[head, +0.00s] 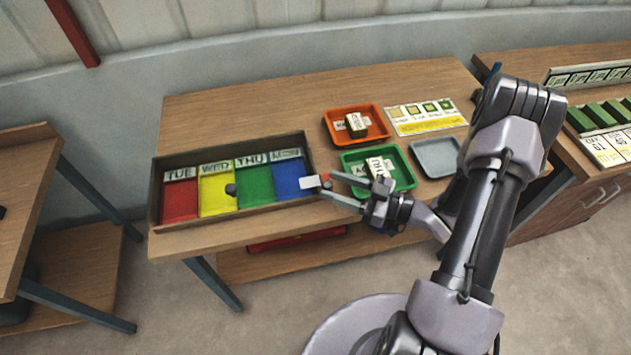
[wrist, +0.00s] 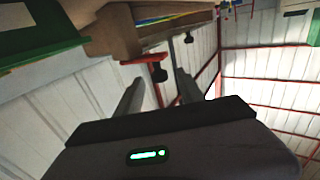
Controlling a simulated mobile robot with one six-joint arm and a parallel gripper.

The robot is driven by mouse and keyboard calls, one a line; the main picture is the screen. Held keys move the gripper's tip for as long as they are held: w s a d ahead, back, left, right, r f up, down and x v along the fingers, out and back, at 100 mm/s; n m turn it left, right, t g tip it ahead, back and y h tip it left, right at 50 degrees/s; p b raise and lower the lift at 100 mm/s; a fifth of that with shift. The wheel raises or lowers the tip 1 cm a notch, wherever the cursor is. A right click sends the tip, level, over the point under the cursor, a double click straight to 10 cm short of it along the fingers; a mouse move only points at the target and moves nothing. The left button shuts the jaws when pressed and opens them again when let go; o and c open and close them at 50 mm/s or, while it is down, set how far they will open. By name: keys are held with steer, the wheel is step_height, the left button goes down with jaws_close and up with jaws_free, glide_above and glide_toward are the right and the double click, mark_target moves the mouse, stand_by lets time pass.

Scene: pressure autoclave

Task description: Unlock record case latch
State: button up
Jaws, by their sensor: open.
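The record case (head: 154,190) is a shallow brown tray on the table. It has red, yellow, green and blue sections labelled TUE, WED, THU and MON. A pale plate (head: 310,182) sits at its right end, with a small red part (head: 326,177) beside it. My gripper (head: 330,185) is open at that right end, its fingers pointing left around the red part. In the wrist view, a red bar with a black knob (wrist: 158,74), likely the latch, shows between the fingertips (wrist: 160,82). I cannot tell whether the fingers touch it.
A green tray (head: 408,180) with a labelled block is close behind my gripper. An orange tray (head: 328,118), a grey tray (head: 437,157) and a colour card (head: 427,117) lie farther back. A dark knob (head: 231,189) stands on the case. The table's back left is clear.

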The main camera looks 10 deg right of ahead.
mark_target(324, 183)
steer(key=x, duration=0.5)
steer(key=shift+w+a+b, duration=0.1)
steer(key=shift+a+b, duration=0.05)
steer(key=shift+b, duration=0.2)
jaws_close()
